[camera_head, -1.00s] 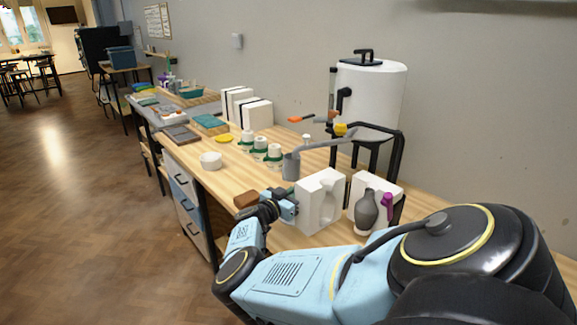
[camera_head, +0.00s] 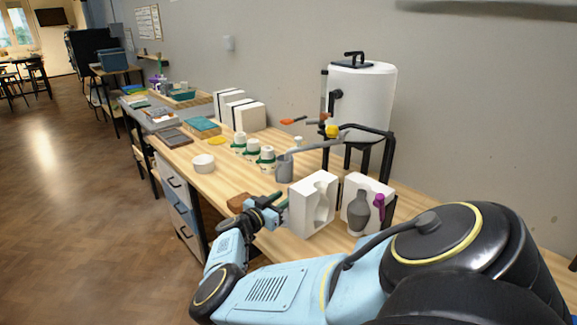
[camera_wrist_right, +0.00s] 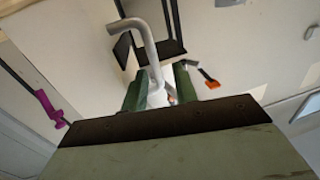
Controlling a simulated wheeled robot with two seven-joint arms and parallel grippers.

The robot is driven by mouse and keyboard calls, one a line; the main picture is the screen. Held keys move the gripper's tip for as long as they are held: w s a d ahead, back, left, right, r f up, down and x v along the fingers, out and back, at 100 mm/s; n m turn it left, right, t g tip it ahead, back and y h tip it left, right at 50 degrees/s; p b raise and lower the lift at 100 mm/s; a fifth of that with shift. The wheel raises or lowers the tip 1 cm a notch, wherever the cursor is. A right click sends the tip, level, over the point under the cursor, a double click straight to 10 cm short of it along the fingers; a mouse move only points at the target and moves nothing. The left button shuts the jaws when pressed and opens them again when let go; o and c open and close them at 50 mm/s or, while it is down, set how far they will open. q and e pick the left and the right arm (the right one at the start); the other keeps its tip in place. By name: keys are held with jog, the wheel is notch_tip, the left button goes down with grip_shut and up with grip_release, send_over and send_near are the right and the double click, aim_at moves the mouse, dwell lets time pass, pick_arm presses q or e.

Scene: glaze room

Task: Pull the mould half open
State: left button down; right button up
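Two white mould halves stand upright on the wooden bench in the head view. The left half (camera_head: 302,207) is apart from the right half (camera_head: 381,189), with its hollow side facing right. A grey vase (camera_head: 359,212) stands at the right half. My left gripper is not in view.
A magenta clamp-like piece (camera_head: 379,204) is by the right half. A grey jug (camera_head: 284,168), green-banded white pots (camera_head: 267,158) and a white kiln-like drum (camera_head: 362,100) stand behind. A brown block (camera_head: 238,202) and a white round dish (camera_head: 203,163) lie to the left.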

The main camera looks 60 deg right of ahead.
jog(key=w+a, duration=0.1)
jog(key=a, duration=0.8)
